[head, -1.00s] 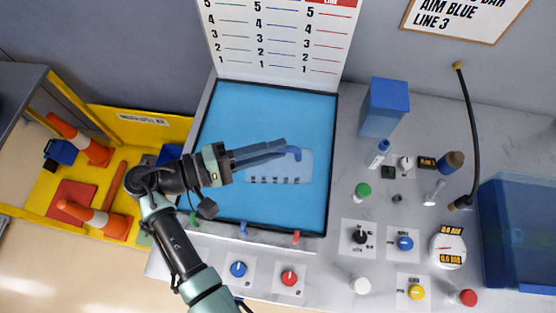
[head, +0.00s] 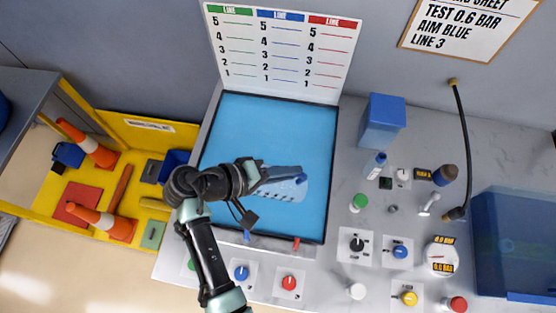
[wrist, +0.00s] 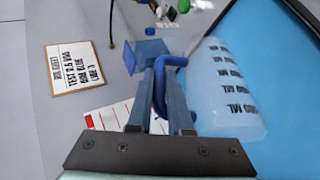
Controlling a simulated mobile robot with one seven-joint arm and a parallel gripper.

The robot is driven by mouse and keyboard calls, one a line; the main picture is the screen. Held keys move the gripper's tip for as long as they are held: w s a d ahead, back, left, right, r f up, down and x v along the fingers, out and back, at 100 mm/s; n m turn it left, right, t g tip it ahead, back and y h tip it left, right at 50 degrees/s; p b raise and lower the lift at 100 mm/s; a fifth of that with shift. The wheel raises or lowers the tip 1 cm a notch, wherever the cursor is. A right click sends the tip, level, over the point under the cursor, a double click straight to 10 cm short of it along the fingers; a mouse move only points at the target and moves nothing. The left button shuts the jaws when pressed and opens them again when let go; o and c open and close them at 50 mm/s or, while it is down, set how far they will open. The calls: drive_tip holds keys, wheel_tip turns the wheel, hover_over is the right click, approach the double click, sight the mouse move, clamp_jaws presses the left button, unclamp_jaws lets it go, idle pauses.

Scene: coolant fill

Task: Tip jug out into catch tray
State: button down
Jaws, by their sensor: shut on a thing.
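The jug (head: 288,191) is pale and translucent with a blue handle and dark printed marks on its side. My gripper (head: 278,175) is shut on its handle and holds it over the blue-floored catch tray (head: 262,118). In the wrist view the blue handle (wrist: 160,90) lies between the fingers (wrist: 165,98), and the jug body (wrist: 222,95) is to their right. From above, the jug's printed side shows and its long side slants in the picture. I cannot see any liquid in it or leaving it, nor tell its exact tilt.
A board with line scales (head: 280,50) stands behind the tray. Blue, red and other knobs (head: 289,282) line the front and right. A blue box (head: 383,122) and a large blue bin (head: 515,245) stand right. A yellow bay with cones (head: 102,222) is at left.

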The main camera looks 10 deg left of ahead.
sight(301, 181)
drive_tip(key=d+f+y, duration=0.1)
drive_tip(key=f+y, duration=0.1)
drive_tip(key=d+f+m+g+y, duration=0.1)
drive_tip(key=d+f+y, duration=0.1)
drive_tip(key=y, duration=0.1)
drive_tip(key=shift+w+f+b, duration=0.1)
drive_tip(key=shift+w+b, duration=0.1)
drive_tip(key=shift+b, duration=0.1)
drive_tip(key=d+f+y+b, duration=0.1)
drive_tip(key=y, duration=0.1)
drive_tip(key=d+f+m+y+b, duration=0.1)
drive_tip(key=f+y, duration=0.1)
drive_tip(key=shift+w+g, duration=0.15)
drive_tip(key=shift+g, duration=0.25)
drive_tip(key=shift+d+f+y+b, duration=0.1)
drive_tip(key=shift+f+y+b, duration=0.15)
drive_tip(key=shift+y+b, duration=0.3)
